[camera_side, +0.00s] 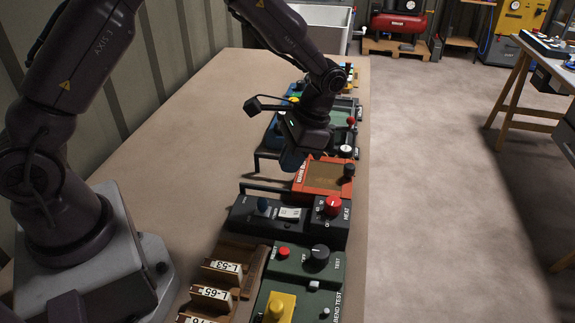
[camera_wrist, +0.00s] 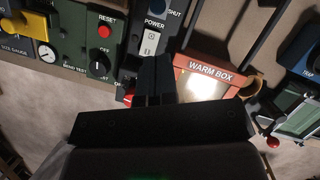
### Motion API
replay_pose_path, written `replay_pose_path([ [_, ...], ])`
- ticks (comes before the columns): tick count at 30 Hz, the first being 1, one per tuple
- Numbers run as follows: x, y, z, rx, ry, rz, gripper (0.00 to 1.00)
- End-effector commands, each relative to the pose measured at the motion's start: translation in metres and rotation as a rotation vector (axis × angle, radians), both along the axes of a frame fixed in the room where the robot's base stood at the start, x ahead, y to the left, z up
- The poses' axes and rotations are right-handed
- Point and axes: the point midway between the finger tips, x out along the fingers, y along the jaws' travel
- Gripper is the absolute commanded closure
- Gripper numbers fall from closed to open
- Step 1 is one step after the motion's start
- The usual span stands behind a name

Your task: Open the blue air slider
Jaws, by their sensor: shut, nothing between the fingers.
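In the wrist view the blue knob (camera_wrist: 157,5) is cut by the top edge, beside a SHUT label, above the POWER switch. My gripper (camera_side: 291,162) is shut and empty. It hangs above the bench by the orange warm box, apart from the knob. In the wrist view its fingertips (camera_wrist: 154,62) show just below the POWER switch. The slider's track is too small to make out.
The orange warm box (camera_side: 323,182) stands beyond the HEAT box, with a dark handle bar along the left. A green test box (camera_side: 305,262) with red button and black dial is nearer, beside a wooden rack (camera_side: 222,276). The bench (camera_side: 180,150) to the left is clear.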

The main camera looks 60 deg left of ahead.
Motion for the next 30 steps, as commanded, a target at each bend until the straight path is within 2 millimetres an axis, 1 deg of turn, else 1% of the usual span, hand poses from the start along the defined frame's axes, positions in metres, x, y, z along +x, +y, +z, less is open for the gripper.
replay_pose_path([
  [1,-0.005,0.002,-0.01,0.001,0.006,0.0,1.0],
  [6,-0.015,0.005,-0.04,0.001,0.006,0.001,1.0],
  [12,-0.024,0.008,-0.065,0.001,0.003,0.002,1.0],
  [18,-0.027,0.009,-0.074,0.001,0.001,0.002,1.0],
  [26,-0.027,0.009,-0.074,0.0,0.0,0.001,1.0],
  [28,-0.029,0.012,-0.074,0.001,0.001,0.003,1.0],
  [30,-0.036,0.02,-0.073,0.001,0.002,0.004,1.0],
])
